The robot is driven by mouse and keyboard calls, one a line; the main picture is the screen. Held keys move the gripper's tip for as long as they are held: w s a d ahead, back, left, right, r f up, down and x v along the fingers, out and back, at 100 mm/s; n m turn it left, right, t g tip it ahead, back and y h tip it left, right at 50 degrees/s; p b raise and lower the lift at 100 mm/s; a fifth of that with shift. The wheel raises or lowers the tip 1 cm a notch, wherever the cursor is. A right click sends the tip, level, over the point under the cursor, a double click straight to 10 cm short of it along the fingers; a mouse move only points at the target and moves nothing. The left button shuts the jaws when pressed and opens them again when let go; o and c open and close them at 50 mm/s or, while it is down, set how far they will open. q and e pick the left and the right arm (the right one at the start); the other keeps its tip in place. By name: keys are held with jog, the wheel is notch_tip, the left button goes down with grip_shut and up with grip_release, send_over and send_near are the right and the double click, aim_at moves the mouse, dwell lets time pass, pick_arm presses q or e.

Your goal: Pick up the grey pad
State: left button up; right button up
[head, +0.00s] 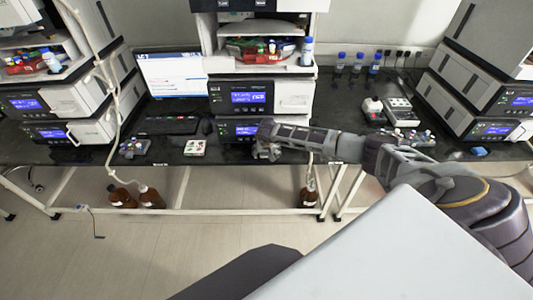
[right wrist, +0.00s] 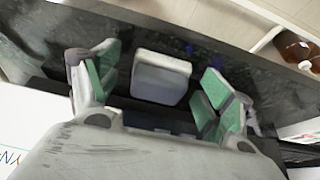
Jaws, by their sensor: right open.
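The grey pad (right wrist: 162,75) is a pale grey block with rounded corners. It lies on the dark bench top in the right wrist view, between and slightly beyond the two green-lined fingers. My right gripper (right wrist: 158,92) is open, with a gap visible on each side of the pad. In the head view my right gripper (head: 266,148) is low over the front of the bench, left of the bench's middle leg; I cannot make out the pad there. My left gripper is not in view.
A white box with coloured marks (head: 195,147) lies on the bench left of the gripper. A keyboard (head: 172,125) and instrument stack (head: 240,97) stand behind. A small blue item (head: 478,151) lies at right. Brown bottles (head: 150,197) stand below the bench.

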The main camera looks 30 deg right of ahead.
jog(key=shift+c, duration=0.5)
jog(key=c, duration=1)
jog(key=shift+r, duration=0.2)
